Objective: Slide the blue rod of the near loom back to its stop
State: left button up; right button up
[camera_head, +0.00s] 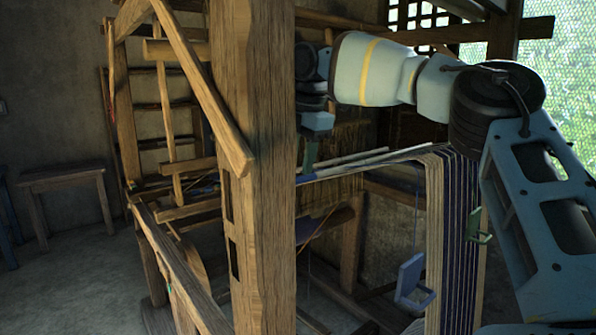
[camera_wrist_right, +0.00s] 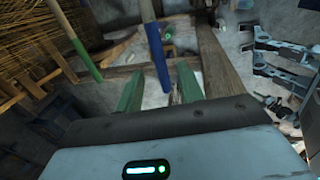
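The blue rod (camera_wrist_right: 156,62) shows in the right wrist view as a pale shaft with a blue end section. It runs between the two green fingers of my right gripper (camera_wrist_right: 158,88). The fingers are apart, with a visible gap on both sides of the rod. In the head view my right gripper (camera_head: 311,153) points down just right of the thick wooden post, above pale rods (camera_head: 350,160) of the near loom; the post and wrist hide part of it. A second rod with a green end (camera_wrist_right: 83,58) lies left of the fingers.
The thick wooden post (camera_head: 262,200) of the loom stands close beside my right gripper. Striped cloth (camera_head: 452,230) hangs below my right arm. A blue frame-like piece (camera_head: 411,277) hangs near it. A small wooden table (camera_head: 68,185) stands at the left by the wall.

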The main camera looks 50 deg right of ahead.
jog(key=shift+w+f, duration=0.2)
jog(key=shift+f, duration=0.65)
jog(key=shift+w+f, duration=0.15)
jog(key=shift+f, duration=0.7)
grip_shut()
